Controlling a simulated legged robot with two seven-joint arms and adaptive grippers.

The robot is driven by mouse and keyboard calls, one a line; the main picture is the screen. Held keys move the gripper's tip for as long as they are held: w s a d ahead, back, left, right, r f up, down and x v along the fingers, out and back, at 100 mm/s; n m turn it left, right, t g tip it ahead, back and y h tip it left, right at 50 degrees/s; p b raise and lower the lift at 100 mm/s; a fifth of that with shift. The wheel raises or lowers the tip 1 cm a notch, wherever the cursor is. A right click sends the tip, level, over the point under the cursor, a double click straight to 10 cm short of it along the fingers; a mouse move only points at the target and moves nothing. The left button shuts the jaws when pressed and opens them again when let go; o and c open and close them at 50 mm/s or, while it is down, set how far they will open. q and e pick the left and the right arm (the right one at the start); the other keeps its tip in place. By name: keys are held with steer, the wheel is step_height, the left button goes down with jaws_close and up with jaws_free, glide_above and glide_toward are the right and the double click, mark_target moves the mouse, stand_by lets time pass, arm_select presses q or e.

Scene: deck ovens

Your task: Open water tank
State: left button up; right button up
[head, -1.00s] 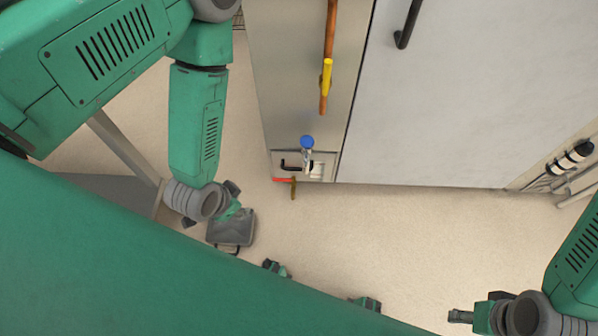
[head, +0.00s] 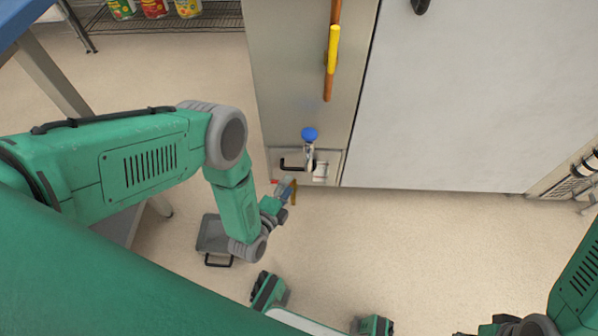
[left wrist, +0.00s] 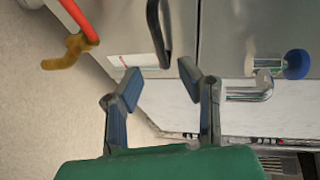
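The water tank front (head: 330,170) is a small panel low on the steel cabinet, with a black bar handle (head: 291,166). In the left wrist view the handle (left wrist: 158,32) lies ahead, its lower end between the fingertips in the picture. My left gripper (head: 284,188) is just below the handle in the head view. In the left wrist view the left gripper (left wrist: 160,78) is open and empty, its two fingers apart. I cannot tell whether it touches the handle. My right gripper (head: 464,333) barely shows at the bottom edge, and its fingers are not clear.
A tap with a blue knob (head: 310,134) sticks out beside the handle. A red lever (left wrist: 80,20) with a brass outlet (left wrist: 68,52) is close to the left. A yellow-levered copper pipe (head: 333,50) is above. A grey box (head: 213,236) stands on the floor.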

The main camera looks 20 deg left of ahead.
mark_target(299, 168)
arm_select(q)
steer(key=shift+b+x, duration=1.45)
steer(key=shift+x, duration=2.6)
steer(key=shift+c, duration=0.4)
jaws_close()
